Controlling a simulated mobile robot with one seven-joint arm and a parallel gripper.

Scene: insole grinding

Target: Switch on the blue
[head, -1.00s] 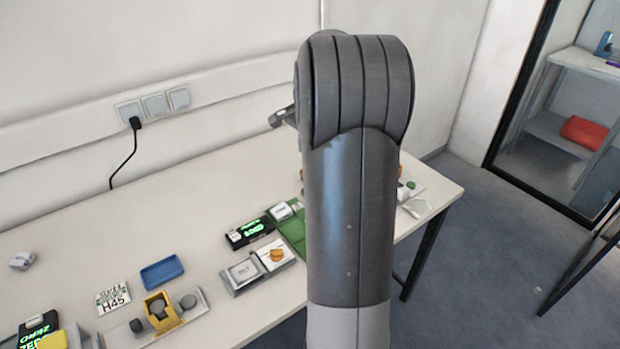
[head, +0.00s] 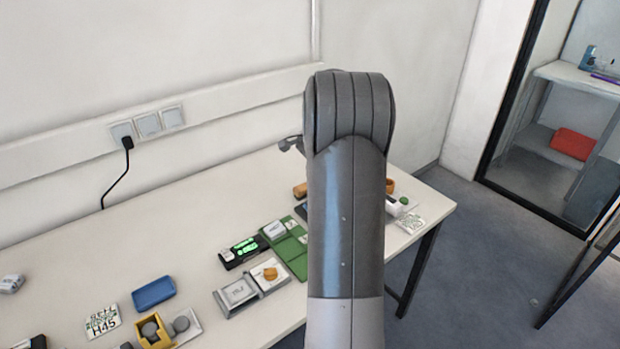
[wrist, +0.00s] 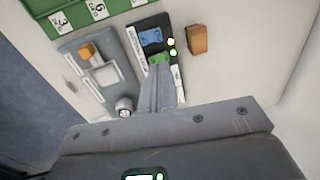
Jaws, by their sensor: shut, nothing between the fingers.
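In the wrist view a dark device with a blue screen (wrist: 152,37) stands on the table, with a yellow and a green light at its right edge. My gripper (wrist: 160,72) is shut and empty, its fingers pointing at the green lower part of this device. I cannot tell whether they touch it. In the head view my arm hides my gripper and most of this area; a small dark blue patch (head: 302,210) shows at the arm's left edge. No part marked as a blue switch is clear.
A brown block (wrist: 197,40) lies right of the device, a grey tray (wrist: 72,48) with an orange block left of it. In the head view a green board (head: 292,262), a black device with green display (head: 240,252) and a blue tray (head: 153,292) lie left of my arm.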

